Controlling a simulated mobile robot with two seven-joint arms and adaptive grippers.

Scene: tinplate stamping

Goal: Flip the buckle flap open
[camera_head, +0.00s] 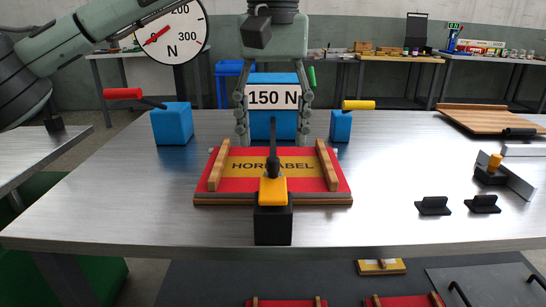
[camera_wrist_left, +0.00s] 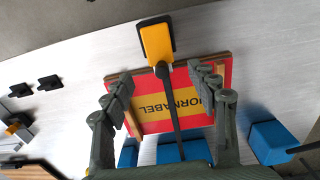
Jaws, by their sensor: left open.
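A yellow buckle piece (camera_head: 272,190) sits on a black block (camera_head: 272,226) at the table's front middle. A dark lever with a rounded end (camera_head: 273,166) rises from it, over the red HORNLABEL board (camera_head: 235,184). The wrist view shows the yellow piece (camera_wrist_left: 156,44) and the dark lever (camera_wrist_left: 172,112) running from it between my fingers. My left gripper (camera_head: 273,142) is open and empty, pointing down behind the board, its fingers spread either side of the lever. It also shows in the wrist view (camera_wrist_left: 168,95). I cannot tell the flap's exact angle. My right gripper is not in view.
Wooden strips (camera_head: 327,166) edge the board. Blue blocks stand behind it, the left (camera_head: 172,124) with a red handle and the right (camera_head: 341,126) with a yellow one. Black brackets (camera_head: 433,207) lie right; the front left table is clear.

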